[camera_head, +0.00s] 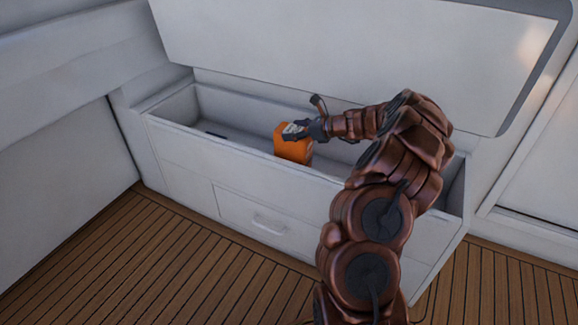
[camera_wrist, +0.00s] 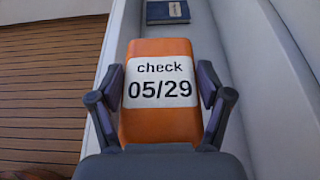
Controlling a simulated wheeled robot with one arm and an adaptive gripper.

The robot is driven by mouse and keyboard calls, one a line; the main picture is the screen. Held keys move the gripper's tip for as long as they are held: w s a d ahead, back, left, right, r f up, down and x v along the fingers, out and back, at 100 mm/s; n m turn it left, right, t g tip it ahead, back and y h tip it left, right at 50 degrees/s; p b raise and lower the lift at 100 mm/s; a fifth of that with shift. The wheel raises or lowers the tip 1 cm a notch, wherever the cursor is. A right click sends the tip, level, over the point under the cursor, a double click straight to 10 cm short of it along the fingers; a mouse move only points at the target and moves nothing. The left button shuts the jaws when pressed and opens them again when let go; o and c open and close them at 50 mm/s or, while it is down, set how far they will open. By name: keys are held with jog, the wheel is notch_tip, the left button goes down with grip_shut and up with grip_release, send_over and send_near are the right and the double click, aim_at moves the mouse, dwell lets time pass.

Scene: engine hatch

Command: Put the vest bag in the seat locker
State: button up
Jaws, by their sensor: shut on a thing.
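The orange vest bag (camera_head: 293,149) is in the open seat locker (camera_head: 160,131), near the middle of its length in the head view. In the wrist view the vest bag (camera_wrist: 161,118) has a white label reading "check 05/29". My gripper (camera_head: 297,131) is shut on the bag, and in the wrist view my gripper (camera_wrist: 160,100) has one finger on each side of it. The bag's lower part is hidden behind the locker's front wall in the head view. I cannot tell whether it touches the locker floor.
The locker's raised lid (camera_head: 350,50) stands open behind it. A dark blue flat item (camera_wrist: 170,11), perhaps a book, lies at the locker's left end. A drawer with a handle (camera_head: 269,224) is in the front, above the slatted wooden floor (camera_head: 150,260).

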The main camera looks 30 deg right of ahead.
aim_at(294, 151)
notch_tip(294, 151, down, 8)
jog(key=b, duration=0.3)
jog(key=shift+f, duration=0.25)
jog(key=o, duration=1.8)
jog(key=shift+c, duration=0.2)
